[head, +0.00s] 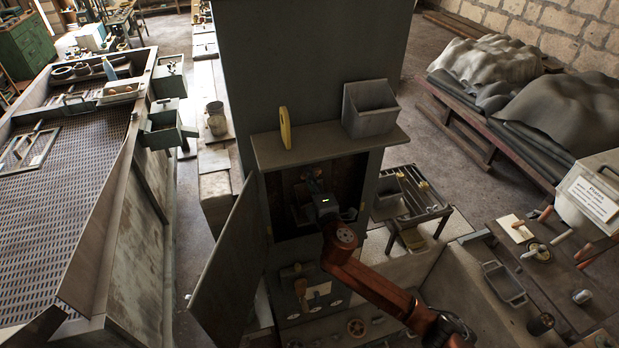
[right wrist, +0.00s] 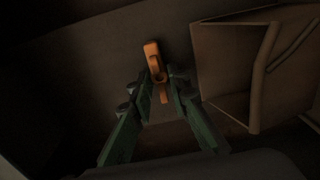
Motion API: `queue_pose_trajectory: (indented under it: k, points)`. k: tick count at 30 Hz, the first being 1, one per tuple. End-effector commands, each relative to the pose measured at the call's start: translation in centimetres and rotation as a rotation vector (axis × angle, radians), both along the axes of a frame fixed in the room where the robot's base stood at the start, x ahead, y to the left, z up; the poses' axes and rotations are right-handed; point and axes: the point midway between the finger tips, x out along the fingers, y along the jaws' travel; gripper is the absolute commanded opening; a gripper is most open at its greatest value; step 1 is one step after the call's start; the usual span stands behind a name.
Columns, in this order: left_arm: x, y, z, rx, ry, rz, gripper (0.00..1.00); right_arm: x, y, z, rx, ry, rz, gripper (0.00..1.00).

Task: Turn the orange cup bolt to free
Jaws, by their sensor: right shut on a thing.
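The orange cup bolt (right wrist: 153,58) shows in the right wrist view as an upright orange piece with a rounded middle and a narrow lower end. My right gripper (right wrist: 159,84) has its green fingers on either side of its lower part and is shut on it. In the head view my right gripper (head: 325,207) reaches into the open, dark cabinet (head: 262,205). The bolt is hidden there behind the gripper and wrist. My left gripper is not in view.
The cabinet door (head: 228,262) hangs open on the left. A shelf (head: 330,147) above the opening carries a grey bin (head: 370,108) and a yellow upright piece (head: 285,128). In the wrist view a brown box-like bracket (right wrist: 235,70) stands close on the right.

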Motion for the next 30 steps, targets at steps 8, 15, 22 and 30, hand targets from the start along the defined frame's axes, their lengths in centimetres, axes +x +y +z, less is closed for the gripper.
queue_pose_trajectory:
  k: [8,15,22,30]
  points:
    - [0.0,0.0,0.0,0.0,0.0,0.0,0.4,0.0,0.1,-0.1,0.0,0.001,0.001,0.27]
    - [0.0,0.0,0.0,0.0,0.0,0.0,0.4,0.0,0.0,0.0,0.001,0.001,0.0,0.35]
    - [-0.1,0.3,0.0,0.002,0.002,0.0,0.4,-0.5,-0.1,0.0,0.001,0.0,0.001,0.35]
    - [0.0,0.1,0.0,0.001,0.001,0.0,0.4,-4.9,-1.6,-0.2,0.002,0.003,0.001,0.35]
